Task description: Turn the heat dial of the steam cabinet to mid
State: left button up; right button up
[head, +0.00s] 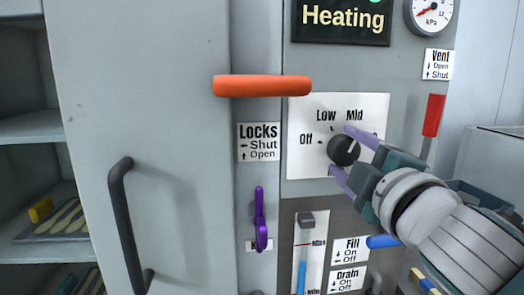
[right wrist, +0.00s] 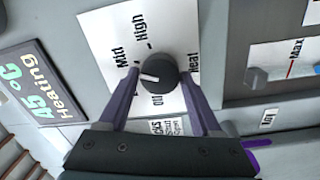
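The heat dial (head: 343,150) is a round black knob on a white plate (head: 300,165) marked Off, Low and Mid in the head view. In the right wrist view the dial (right wrist: 158,73) has a white pointer aimed left, roughly toward the Mid side; the High label also shows there. Its exact setting is hard to tell. My right gripper (head: 351,159) is open, with one purple finger on each side of the dial. In the right wrist view my right gripper (right wrist: 162,80) shows small gaps beside the knob. My left gripper is out of view.
An orange handle (head: 262,86) sticks out left of the plate. A purple lever (head: 260,220), a blue-filled gauge (head: 303,260) and a blue lever (head: 383,241) are below. A red lever (head: 433,115) is at right. The display (right wrist: 38,85) reads 45°C.

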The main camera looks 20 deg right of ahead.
jog(key=o, duration=0.3)
jog(key=shift+b+v, duration=0.95)
jog(key=shift+v, duration=4)
